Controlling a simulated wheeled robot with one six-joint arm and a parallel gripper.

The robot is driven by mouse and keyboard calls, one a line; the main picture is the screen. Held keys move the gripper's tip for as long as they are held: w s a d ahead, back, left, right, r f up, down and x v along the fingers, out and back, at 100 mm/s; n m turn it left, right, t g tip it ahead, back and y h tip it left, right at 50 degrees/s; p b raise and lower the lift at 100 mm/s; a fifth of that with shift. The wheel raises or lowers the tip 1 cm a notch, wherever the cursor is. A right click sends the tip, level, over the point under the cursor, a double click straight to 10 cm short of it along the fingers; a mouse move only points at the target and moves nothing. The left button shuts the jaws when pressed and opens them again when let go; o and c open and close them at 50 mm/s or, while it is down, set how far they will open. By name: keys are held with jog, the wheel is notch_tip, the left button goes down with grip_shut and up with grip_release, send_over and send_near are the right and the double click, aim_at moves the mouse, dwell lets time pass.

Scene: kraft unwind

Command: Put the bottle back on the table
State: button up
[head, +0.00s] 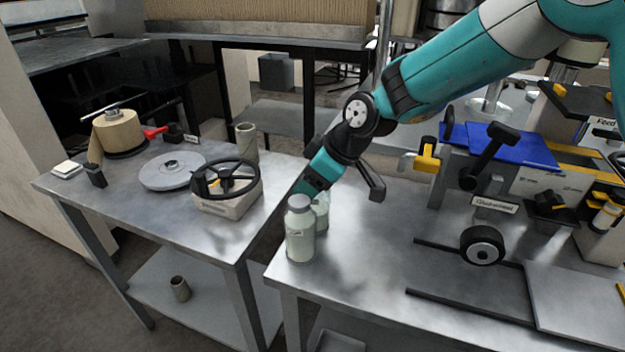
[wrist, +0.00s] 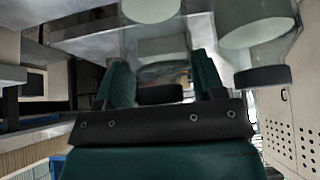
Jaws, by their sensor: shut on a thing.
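Two clear bottles with pale contents and grey caps are at the near left corner of the right-hand metal table (head: 375,285). The front bottle (head: 300,235) stands upright on the table. The other bottle (head: 323,212) is just behind it and partly hidden by it. My gripper (head: 311,186) reaches down from the upper right and is shut on this rear bottle. In the wrist view, the held bottle (wrist: 155,48) is between my two dark green fingers, and the other bottle (wrist: 262,35) is close beside it. I cannot tell whether the held bottle's base touches the table.
A gap separates this table from the left table (head: 120,205), which bears a black handwheel (head: 226,181), a grey disc (head: 171,170) and a kraft roll (head: 118,131). Right of the bottles are a black-rimmed roller (head: 482,245) and dark rails. The metal between is clear.

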jog(key=shift+f, duration=0.25)
jog(key=o, duration=1.3)
jog(key=shift+r, duration=0.15)
jog(key=shift+b+v, duration=0.5)
jog(key=shift+v, duration=5.55)
jog(key=s+d+m, duration=0.2)
jog(key=s+d, duration=0.1)
jog(key=s, duration=0.5)
jog(key=s+d+m+g+h, duration=0.1)
jog(key=s+d+m, duration=0.1)
jog(key=s, duration=0.7)
jog(key=s+d+m+g+h, duration=0.1)
jog(key=s+d+m, duration=0.2)
jog(key=s, duration=0.6)
jog(key=shift+d+f, duration=0.25)
jog(key=shift+d, duration=0.75)
